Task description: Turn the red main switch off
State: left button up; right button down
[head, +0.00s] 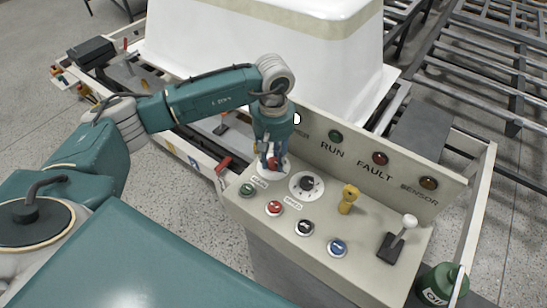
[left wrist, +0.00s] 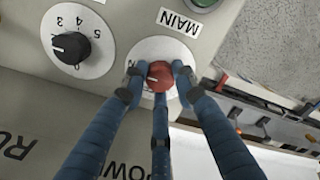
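The red main switch (left wrist: 160,76) is a round knob on a white disc beside the MAIN label. A pale mark on it points left in the left wrist view, toward a partly covered letter on the disc. In the head view the knob (head: 273,163) shows between my fingers at the panel's left end. My left gripper (head: 272,163) points down over it. In the left wrist view its three blue fingers (left wrist: 159,84) surround the knob, their tips closed against its sides. My right gripper is not in view.
On the panel (head: 375,255) are a black speed dial (head: 307,184), a yellow key-like handle (head: 348,198), several push buttons, a white-knobbed lever (head: 400,235) and indicator lamps. A green bottle (head: 440,285) stands at right. A white tub shell (head: 270,50) is behind.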

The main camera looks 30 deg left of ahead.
pick_arm(q)
jog(key=shift+w+f+n+b, duration=0.1)
jog(key=shift+f+n+b, duration=0.05)
jog(key=shift+n+b, duration=1.95)
jog(key=shift+b, duration=0.1)
jog(key=n+b, duration=0.3)
jog(key=n, duration=0.1)
jog(key=shift+n, duration=0.3)
jog(key=n+b, duration=0.2)
jog(key=n, duration=0.2)
jog(key=shift+n+b, duration=0.3)
jog(key=n+b, duration=0.1)
jog(key=n, duration=0.2)
jog(key=shift+r+n+b, duration=0.25)
jog(key=shift+n+b, duration=0.05)
jog(key=shift+n, duration=0.5)
jog(key=o, duration=1.2)
jog(key=shift+c, duration=0.2)
